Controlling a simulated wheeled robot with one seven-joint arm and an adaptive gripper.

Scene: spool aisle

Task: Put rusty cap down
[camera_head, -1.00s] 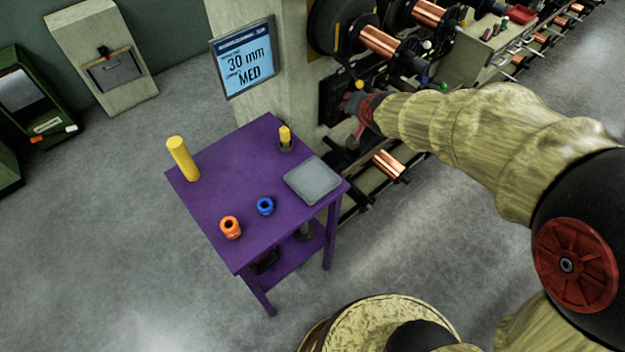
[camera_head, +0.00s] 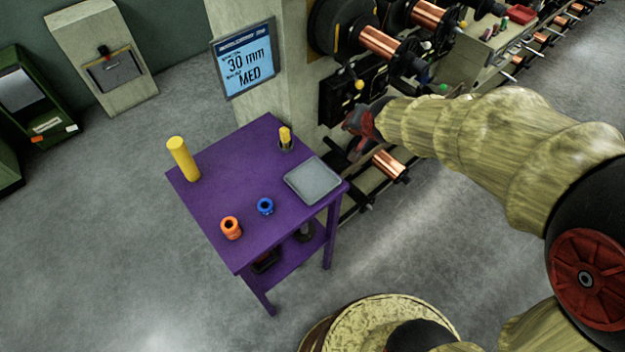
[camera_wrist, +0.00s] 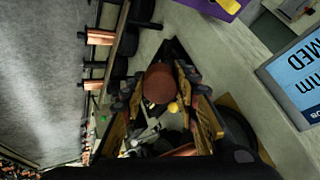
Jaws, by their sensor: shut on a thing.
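My gripper (camera_head: 357,122) is at the end of the arm, right of the purple table and in front of the dark spool machine. In the wrist view my gripper (camera_wrist: 163,90) is shut on the rusty cap (camera_wrist: 160,84), a round reddish-brown disc between the fingertips. In the head view the cap cannot be made out clearly against the red fingers. A grey square tray (camera_head: 313,180) lies on the right part of the purple table (camera_head: 215,205) and looks empty.
On the table stand a yellow cylinder (camera_head: 183,159), a small yellow-topped piece (camera_head: 285,137), an orange ring (camera_head: 230,228) and a blue ring (camera_head: 265,206). A pillar with a "30 mm MED" sign (camera_head: 246,70) rises behind. Copper spools (camera_head: 381,42) line the right.

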